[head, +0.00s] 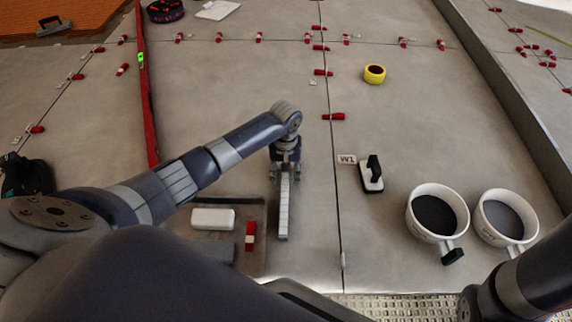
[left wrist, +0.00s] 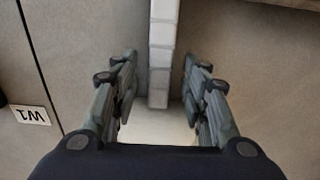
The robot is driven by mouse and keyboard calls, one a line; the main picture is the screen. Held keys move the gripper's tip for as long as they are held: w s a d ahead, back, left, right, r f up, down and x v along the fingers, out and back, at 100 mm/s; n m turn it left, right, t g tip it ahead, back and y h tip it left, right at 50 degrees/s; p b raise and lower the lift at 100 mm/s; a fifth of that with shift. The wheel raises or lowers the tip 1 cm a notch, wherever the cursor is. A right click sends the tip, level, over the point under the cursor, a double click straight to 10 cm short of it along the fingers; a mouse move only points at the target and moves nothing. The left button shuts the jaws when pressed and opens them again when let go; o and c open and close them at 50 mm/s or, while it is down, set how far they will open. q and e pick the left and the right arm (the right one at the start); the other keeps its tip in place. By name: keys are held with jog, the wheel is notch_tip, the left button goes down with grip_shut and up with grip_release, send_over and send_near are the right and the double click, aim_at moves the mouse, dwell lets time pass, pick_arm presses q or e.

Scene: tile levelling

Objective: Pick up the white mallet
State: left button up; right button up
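A long, pale, segmented bar (head: 284,208) lies on the grey tiles below my left gripper (head: 285,172) in the head view. It looks like the white mallet's handle, but no mallet head shows clearly. In the left wrist view the bar (left wrist: 162,50) runs from the top edge to just between the fingers. My left gripper (left wrist: 158,100) is open, with a finger on each side of the bar and gaps on both sides. A bright patch shows between the fingers; I cannot tell whether it is a mallet head or floor. My right gripper is out of view.
A dark mat (head: 228,258) left of the bar carries a white block (head: 213,218) and a red-and-white piece (head: 250,236). A black-handled white tool (head: 371,175), two buckets (head: 437,213) (head: 505,217) and yellow tape (head: 374,74) stand right. Red clips line the joints.

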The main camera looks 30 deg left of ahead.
pick_arm(q)
grip_shut()
jog(key=shift+r, duration=0.2)
